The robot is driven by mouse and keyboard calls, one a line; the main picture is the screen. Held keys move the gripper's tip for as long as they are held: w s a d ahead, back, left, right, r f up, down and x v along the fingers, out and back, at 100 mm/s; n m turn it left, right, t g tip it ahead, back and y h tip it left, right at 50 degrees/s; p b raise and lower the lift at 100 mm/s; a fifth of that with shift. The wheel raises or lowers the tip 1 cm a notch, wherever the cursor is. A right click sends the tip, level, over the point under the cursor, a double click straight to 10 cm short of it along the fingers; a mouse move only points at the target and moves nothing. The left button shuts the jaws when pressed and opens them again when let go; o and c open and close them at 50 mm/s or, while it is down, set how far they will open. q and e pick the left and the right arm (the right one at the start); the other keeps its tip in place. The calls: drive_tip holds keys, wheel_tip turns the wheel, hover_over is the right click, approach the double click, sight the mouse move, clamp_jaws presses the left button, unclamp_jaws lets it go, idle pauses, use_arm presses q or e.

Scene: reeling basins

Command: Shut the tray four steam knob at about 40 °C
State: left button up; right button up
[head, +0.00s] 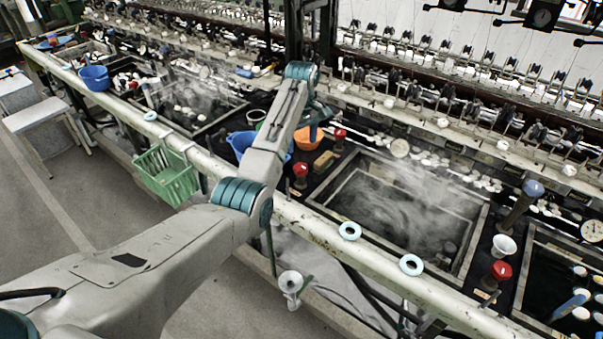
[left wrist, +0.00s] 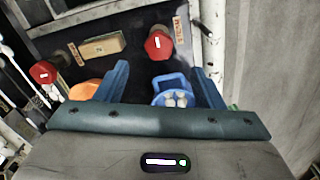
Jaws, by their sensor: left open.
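A red knob (head: 300,170) stands on the dark deck near the front rail, left of a steaming basin (head: 480,222). In the left wrist view the red knob (left wrist: 158,45) sits beside a label reading STEAM (left wrist: 180,30). My left gripper (head: 314,132) is above the deck, left of that basin. In the left wrist view its two blue fingers (left wrist: 163,75) are apart and empty, with the knob beyond their tips. A round dial (head: 400,148) is behind the basin; its reading is too small to tell. My right gripper is not in view.
A second red knob (head: 339,134) stands farther back, and another (head: 501,271) is at right. An orange bowl (head: 310,137) and a blue bowl (head: 240,142) are close to my left arm. The long front rail (head: 385,273) carries pale blue rings.

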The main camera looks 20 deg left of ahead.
use_arm(q)
drive_tip(key=p, duration=0.1)
hover_over(302, 167)
wheel_tip(302, 167, down, 5)
drive_tip(key=shift+a+f, duration=0.1)
wheel_tip(302, 167, down, 4)
drive_tip(key=shift+f+p, duration=0.15)
drive_tip(key=shift+p, duration=0.4)
drive_tip(key=shift+s, duration=0.1)
drive_tip(key=c, duration=0.7)
drive_tip(key=shift+c, duration=1.3)
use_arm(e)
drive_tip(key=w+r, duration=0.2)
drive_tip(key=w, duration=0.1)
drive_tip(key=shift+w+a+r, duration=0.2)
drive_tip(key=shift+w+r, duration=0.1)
